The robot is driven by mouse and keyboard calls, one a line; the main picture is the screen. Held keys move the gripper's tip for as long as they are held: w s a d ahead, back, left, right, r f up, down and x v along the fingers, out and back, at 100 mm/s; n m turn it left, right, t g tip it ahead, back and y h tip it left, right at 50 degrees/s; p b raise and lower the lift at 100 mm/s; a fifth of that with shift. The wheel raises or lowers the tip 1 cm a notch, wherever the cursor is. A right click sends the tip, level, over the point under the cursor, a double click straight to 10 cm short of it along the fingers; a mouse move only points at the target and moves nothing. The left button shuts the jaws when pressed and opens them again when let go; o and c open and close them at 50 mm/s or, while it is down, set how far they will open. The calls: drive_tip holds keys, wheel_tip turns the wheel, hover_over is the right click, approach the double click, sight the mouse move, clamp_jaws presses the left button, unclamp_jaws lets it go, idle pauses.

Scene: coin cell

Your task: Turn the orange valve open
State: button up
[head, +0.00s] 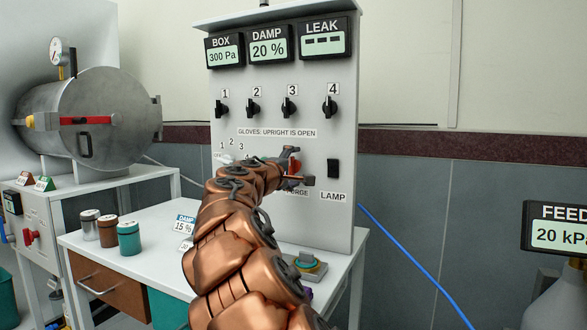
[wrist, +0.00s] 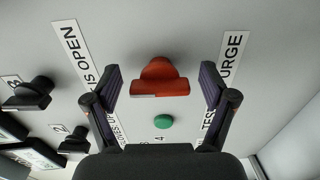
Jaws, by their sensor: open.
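The orange valve (wrist: 160,80) is a red-orange knob with a bar handle on the grey panel. Its bar runs left to right in the wrist view, between the PURGE label and the "IS OPEN" label. In the head view the valve (head: 294,167) shows only in part behind my gripper (head: 296,168). In the wrist view my gripper (wrist: 160,85) is open, with one finger on each side of the bar. A gap shows between each finger and the bar, and nothing is held.
Several black knobs (head: 290,106) stick out of the panel (head: 340,230) above the valve. A green button (wrist: 163,121) sits beside the valve. A black lamp switch (head: 333,168) is to the right. Jars (head: 128,238) stand on the table at left.

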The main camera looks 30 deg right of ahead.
drive_tip(key=shift+a, duration=0.1)
drive_tip(key=v, duration=1.2)
idle(0.4)
